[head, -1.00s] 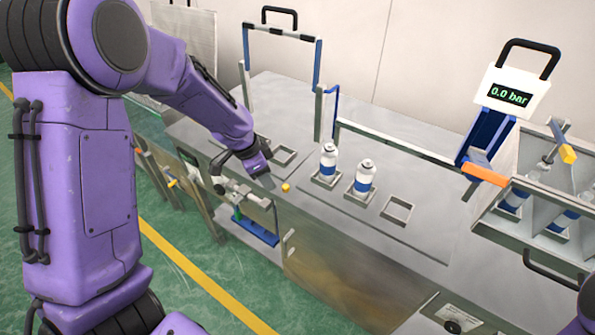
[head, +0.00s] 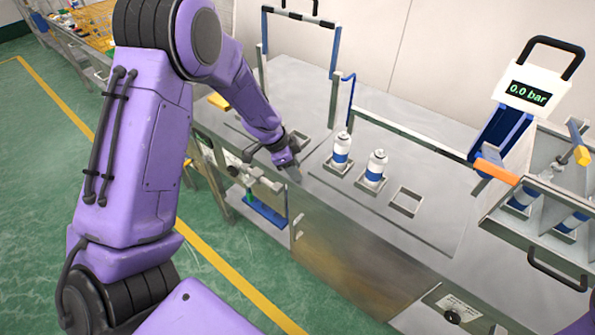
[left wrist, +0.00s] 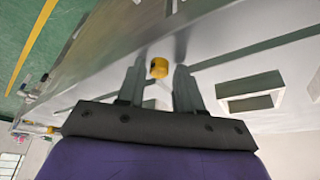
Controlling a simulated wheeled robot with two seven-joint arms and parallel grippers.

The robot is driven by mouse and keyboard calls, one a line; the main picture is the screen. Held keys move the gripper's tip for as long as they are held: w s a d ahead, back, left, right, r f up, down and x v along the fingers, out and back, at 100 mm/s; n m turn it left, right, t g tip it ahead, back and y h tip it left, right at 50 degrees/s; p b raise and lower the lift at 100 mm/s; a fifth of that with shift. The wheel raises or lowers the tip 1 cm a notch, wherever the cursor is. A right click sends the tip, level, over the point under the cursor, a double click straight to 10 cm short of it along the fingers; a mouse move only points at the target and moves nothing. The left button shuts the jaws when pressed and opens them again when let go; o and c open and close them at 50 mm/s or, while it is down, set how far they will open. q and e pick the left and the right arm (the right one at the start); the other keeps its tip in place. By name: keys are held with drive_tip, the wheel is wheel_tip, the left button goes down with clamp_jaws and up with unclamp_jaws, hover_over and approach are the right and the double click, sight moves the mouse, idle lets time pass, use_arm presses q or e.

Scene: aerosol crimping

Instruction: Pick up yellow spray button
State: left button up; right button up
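The yellow spray button (left wrist: 159,68) shows in the left wrist view as a small yellow cylinder over the grey metal worktop. It lies by the fingertips of my left gripper (left wrist: 160,82), in line with the gap. The two fingers are apart, with no visible grip on the button. In the head view, my left gripper (head: 293,172) points down close to the front edge of the worktop, and the button cannot be made out there. My right gripper is not in view.
Two white-and-blue cans (head: 342,150) stand in square holders on the worktop (head: 330,215). An empty square holder (head: 406,201) sits to their right. A pressure display (head: 528,92) reading 0.0 bar and a divided metal bin (head: 500,213) stand at the right.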

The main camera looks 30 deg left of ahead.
use_arm(q)
clamp_jaws()
